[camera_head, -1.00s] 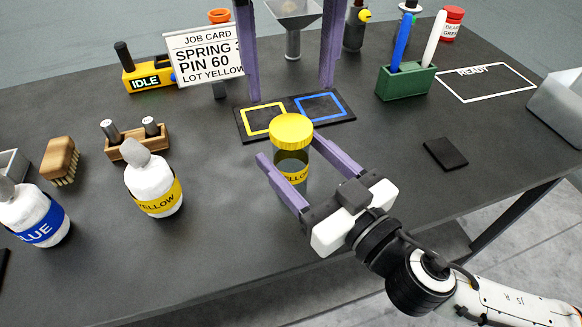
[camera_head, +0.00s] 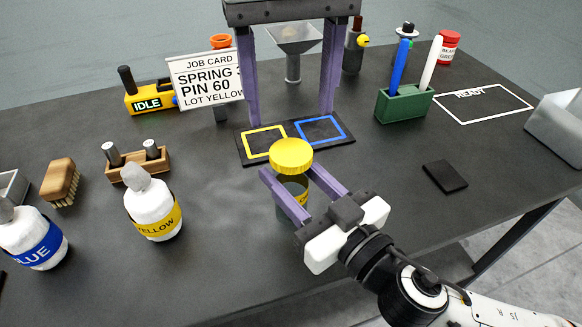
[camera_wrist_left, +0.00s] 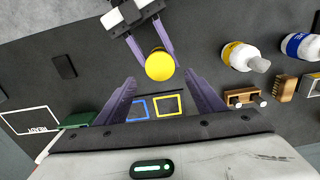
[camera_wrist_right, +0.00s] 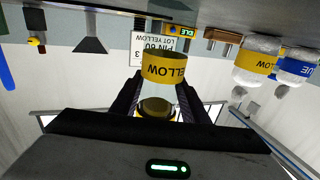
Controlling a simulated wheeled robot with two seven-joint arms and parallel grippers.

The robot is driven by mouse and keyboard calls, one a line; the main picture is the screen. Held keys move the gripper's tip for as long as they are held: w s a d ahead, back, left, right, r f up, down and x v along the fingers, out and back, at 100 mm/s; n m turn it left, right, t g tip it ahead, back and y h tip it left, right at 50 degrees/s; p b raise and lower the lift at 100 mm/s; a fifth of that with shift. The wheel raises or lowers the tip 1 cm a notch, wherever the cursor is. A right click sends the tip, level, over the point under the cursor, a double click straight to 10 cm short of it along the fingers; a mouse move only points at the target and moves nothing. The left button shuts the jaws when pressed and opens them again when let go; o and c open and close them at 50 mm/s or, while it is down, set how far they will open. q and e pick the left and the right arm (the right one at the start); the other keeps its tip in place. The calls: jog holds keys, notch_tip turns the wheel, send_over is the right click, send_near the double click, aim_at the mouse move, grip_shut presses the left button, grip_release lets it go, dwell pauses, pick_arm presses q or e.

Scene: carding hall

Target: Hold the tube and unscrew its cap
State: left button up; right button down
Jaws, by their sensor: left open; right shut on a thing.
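The tube (camera_head: 290,190) is see-through with a yellow label and stands upright, its yellow cap (camera_head: 291,155) on top. My right gripper (camera_head: 291,178) is shut on the tube's body below the cap. I cannot tell whether the tube's base touches the table. The right wrist view shows the tube's label (camera_wrist_right: 163,68) between the fingers. My left gripper (camera_head: 289,119) points down, open and empty, with its fingers wide apart. In the left wrist view the cap (camera_wrist_left: 159,66) lies between and just beyond the left fingertips, with no contact visible.
A dark mat (camera_head: 296,139) with yellow and blue squares lies behind the tube. A yellow-labelled bottle (camera_head: 152,209) and a blue-labelled one (camera_head: 32,238) stand left. A green pen holder (camera_head: 404,103) and a black pad (camera_head: 445,176) are right. A job card (camera_head: 206,80) stands behind.

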aim_at(291, 151)
pick_arm(q)
jog(key=m, duration=0.6)
jog(key=shift+s+d+m, duration=0.1)
jog(key=shift+m, duration=0.3)
jog(key=m, duration=0.6)
jog(key=shift+f, duration=4.05)
